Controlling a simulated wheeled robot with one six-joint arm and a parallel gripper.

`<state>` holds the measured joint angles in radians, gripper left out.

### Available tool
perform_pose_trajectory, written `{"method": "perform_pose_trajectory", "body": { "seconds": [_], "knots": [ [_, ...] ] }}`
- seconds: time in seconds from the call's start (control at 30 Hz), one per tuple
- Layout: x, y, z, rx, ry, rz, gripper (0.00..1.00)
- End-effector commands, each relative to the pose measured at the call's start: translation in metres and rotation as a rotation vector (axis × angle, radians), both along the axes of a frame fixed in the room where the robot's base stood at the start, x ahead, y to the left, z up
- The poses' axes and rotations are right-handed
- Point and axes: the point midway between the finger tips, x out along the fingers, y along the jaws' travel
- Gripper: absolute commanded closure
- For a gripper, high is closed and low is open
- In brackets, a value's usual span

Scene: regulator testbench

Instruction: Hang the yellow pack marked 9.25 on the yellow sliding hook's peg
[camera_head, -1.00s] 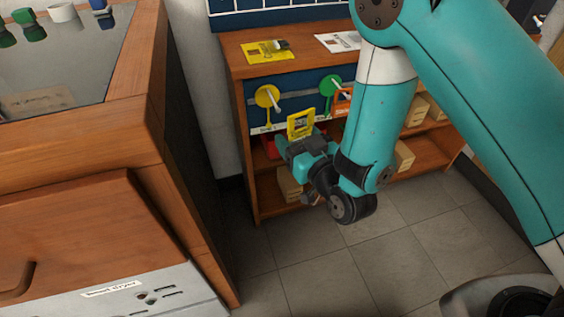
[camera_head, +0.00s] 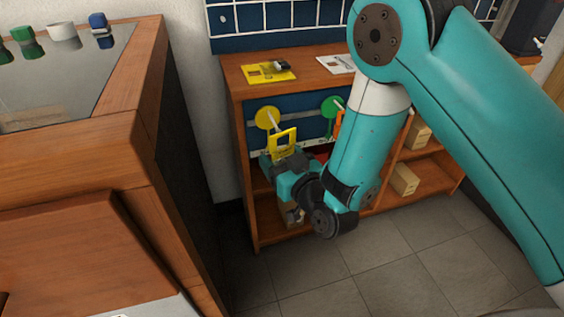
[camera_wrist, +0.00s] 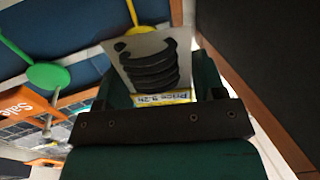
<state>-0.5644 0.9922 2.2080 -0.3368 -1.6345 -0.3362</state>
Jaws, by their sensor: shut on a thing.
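The yellow pack (camera_head: 283,144) stands upright in my gripper (camera_head: 287,163). The yellow sliding hook (camera_head: 266,117) has a round disc and a pale peg pointing outward. In the head view the pack is below and slightly right of the disc, apart from the peg as far as I can tell. The wrist view shows part of the yellow hook (camera_wrist: 92,33).
A green hook (camera_head: 331,106) is right of the yellow one, with an orange sale tag (camera_wrist: 27,107) near it. The wooden shelf (camera_head: 238,84) has a yellow sheet (camera_head: 268,73) on top and boxes (camera_head: 405,180) below. A wooden bench (camera_head: 150,110) stands at left.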

Motion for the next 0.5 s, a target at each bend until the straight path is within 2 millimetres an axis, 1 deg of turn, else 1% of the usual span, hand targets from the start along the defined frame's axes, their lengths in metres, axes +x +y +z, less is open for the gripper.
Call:
{"method": "perform_pose_trajectory", "body": {
  "seconds": [0.5],
  "knots": [
    [0.032,0.008,-0.002,-0.001,-0.001,-0.002,0.6]
  ]
}}
